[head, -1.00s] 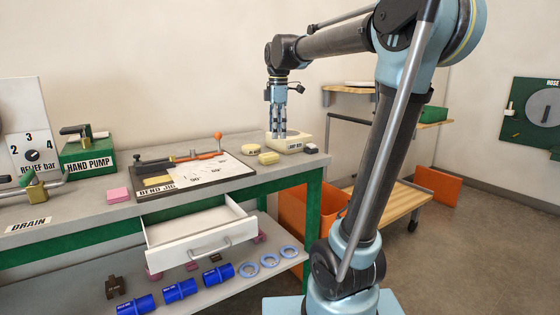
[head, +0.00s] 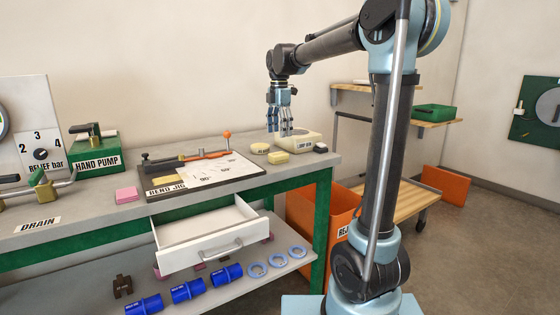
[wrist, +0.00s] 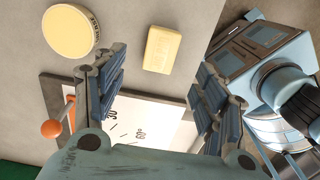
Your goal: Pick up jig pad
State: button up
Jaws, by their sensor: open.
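No pad is labelled legibly as the jig pad, so I cannot tell which it is. A pale yellow rectangular pad (head: 279,158) lies flat on the bench; it also shows in the wrist view (wrist: 161,48), just beyond the gap between my fingers. A small yellow piece (head: 163,180) lies on the bend jig board (head: 243,178). A pink pad (head: 127,194) lies left of the board. My gripper (head: 281,131) points down above the bench near the cream labelled tray (head: 307,142). It is open and empty; its fingers (wrist: 150,78) are spread apart.
A round yellow disc (head: 260,148) sits left of the yellow pad, and a dark block (head: 320,148) sits right. An orange-knobbed lever (head: 227,134) rises from the jig. An open white drawer (head: 205,234) juts out below. The hand pump (head: 97,157) stands further left.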

aim_at(279, 153)
jog(key=shift+s+a+f, duration=0.1)
jog(key=shift+f, duration=5.1)
jog(key=c, duration=1.2)
jog(key=shift+c, duration=0.2)
notch_tip(279, 153, up, 10)
jog(key=o, duration=0.4)
jog(key=shift+c, duration=1.1)
